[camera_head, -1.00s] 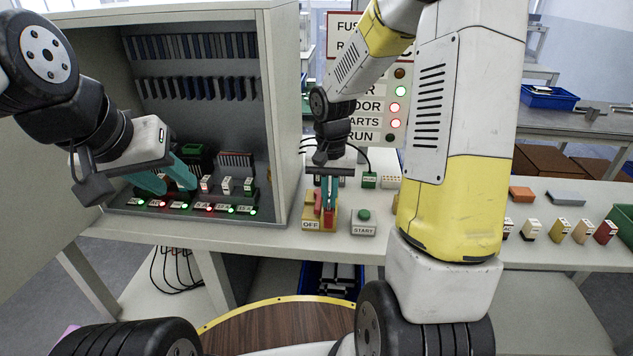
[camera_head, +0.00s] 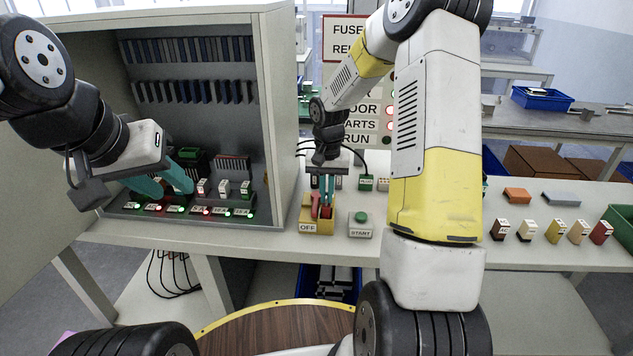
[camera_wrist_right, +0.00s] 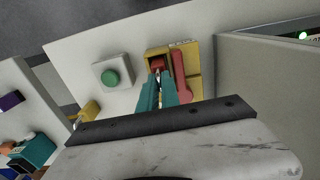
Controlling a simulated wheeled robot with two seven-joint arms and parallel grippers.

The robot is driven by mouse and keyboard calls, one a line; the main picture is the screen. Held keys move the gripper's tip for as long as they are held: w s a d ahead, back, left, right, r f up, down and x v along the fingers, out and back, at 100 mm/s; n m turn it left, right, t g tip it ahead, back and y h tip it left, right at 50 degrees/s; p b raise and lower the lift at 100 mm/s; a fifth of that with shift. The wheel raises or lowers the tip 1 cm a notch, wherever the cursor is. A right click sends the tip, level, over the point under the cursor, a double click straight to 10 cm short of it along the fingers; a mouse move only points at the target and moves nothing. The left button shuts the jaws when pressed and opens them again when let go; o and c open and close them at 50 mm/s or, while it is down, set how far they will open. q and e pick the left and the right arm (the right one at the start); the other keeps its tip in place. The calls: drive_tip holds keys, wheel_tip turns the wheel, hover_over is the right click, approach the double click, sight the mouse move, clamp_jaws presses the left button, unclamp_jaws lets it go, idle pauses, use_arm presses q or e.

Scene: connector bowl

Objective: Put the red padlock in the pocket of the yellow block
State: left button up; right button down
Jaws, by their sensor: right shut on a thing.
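The yellow block (camera_head: 318,228) with the OFF label stands on the bench, right of the cabinet. It has a red lever (camera_wrist_right: 181,75) on one side, with a pocket beside it. The red padlock (camera_wrist_right: 157,62) shows at the pocket in the right wrist view, its body past my fingertips. My right gripper (camera_head: 327,207) points down over the block and is shut on the padlock; its teal fingers hide part of it. I cannot tell how deep the padlock sits. My left gripper (camera_head: 174,190) is open and empty inside the cabinet, close to the lit fuse row.
A START box (camera_head: 362,225) with a green button stands just right of the block. The cabinet side wall (camera_head: 285,120) rises on its left. Several coloured blocks (camera_head: 554,231) line the bench at right. A green bin (camera_head: 622,226) stands at the right edge.

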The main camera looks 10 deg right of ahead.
drive_tip(key=shift+f, duration=0.1)
drive_tip(key=c, duration=1.6)
unclamp_jaws()
wheel_tip(320, 180, up, 12)
drive_tip(key=s+r+n+t, duration=0.2)
drive_tip(key=s+r+t, duration=0.1)
drive_tip(key=s+r, duration=0.7)
drive_tip(key=s+t, duration=0.1)
drive_tip(key=s, duration=0.3)
drive_tip(key=s+a+r+n+t+y, duration=0.1)
drive_tip(key=s, duration=0.4)
drive_tip(key=s+a+r+t+y, duration=0.1)
drive_tip(key=s, duration=0.4)
drive_tip(key=shift+s+a+r+n, duration=0.1)
drive_tip(key=shift+s+r+n, duration=0.05)
drive_tip(key=shift+n, duration=0.25)
